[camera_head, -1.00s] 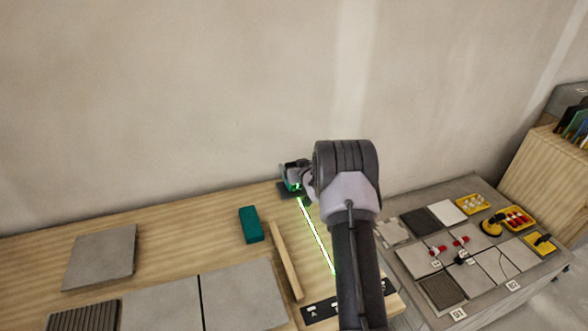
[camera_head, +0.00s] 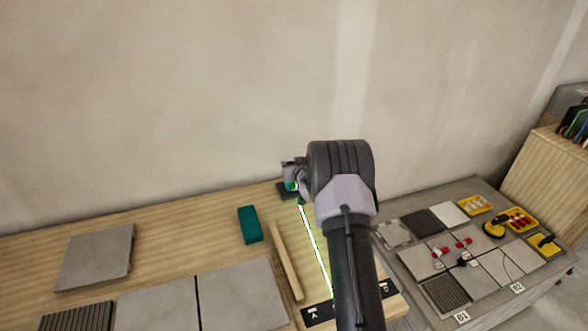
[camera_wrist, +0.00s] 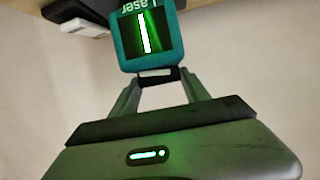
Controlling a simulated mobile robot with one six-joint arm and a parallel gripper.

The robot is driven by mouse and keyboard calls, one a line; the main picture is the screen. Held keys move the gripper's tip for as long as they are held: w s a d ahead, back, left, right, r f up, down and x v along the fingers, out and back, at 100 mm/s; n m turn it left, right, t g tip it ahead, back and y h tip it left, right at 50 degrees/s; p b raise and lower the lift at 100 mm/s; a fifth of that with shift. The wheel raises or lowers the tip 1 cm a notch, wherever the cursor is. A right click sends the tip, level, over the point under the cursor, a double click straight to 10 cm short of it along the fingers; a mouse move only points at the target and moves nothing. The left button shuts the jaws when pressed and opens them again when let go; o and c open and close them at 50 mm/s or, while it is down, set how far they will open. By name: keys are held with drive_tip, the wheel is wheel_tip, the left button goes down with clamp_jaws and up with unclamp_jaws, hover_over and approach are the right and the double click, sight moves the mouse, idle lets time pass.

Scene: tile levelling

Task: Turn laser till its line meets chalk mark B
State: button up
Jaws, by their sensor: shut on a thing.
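The teal laser (camera_wrist: 148,36) shows large in the wrist view, with a bright green line glowing in its dark window. My gripper (camera_wrist: 157,80) is shut on the laser's lower part. In the head view the laser (camera_head: 291,186) sits at the back of the wooden bench, partly hidden by my arm. Its green line (camera_head: 314,246) runs forward along the bench and meets the dark marked strip (camera_head: 319,314) near where my arm covers it. One pale label shows at the strip's left part and another right of my arm. I cannot make out mark B; the middle is hidden.
A teal block (camera_head: 250,224) and a wooden batten (camera_head: 286,260) lie left of the line. Grey tiles (camera_head: 242,292) cover the bench's front left. At right, a grey table (camera_head: 408,270) holds tiles, yellow trays and small tools. The wall is close behind the laser.

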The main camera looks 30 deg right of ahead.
drive_tip(key=o, duration=1.4)
drive_tip(key=p+v, duration=0.4)
drive_tip(key=v, duration=1.3)
drive_tip(key=shift+s+r, duration=0.1)
drive_tip(key=shift+s, duration=0.1)
drive_tip(key=s+a+r+g+y, duration=0.1)
drive_tip(key=s+a+r+g, duration=0.35)
drive_tip(key=a+r, duration=0.9)
drive_tip(key=s+a+r+y, duration=0.1)
drive_tip(key=s+a+y, duration=0.1)
drive_tip(key=s+a, duration=0.4)
drive_tip(key=s+a+r+g+y, duration=0.1)
drive_tip(key=s+a, duration=0.6)
drive_tip(key=s, duration=0.4)
drive_tip(key=s+a+r+g+y, duration=0.1)
drive_tip(key=s+a+y, duration=0.1)
drive_tip(key=s+a, duration=0.4)
drive_tip(key=shift+s+a+r+g+y, duration=0.1)
drive_tip(key=shift+s+r+g+y, duration=0.1)
drive_tip(key=shift+s, duration=0.45)
drive_tip(key=shift+s+a+r+g+y, duration=0.1)
drive_tip(key=shift+s+a+r, duration=0.1)
drive_tip(key=shift+s, duration=0.45)
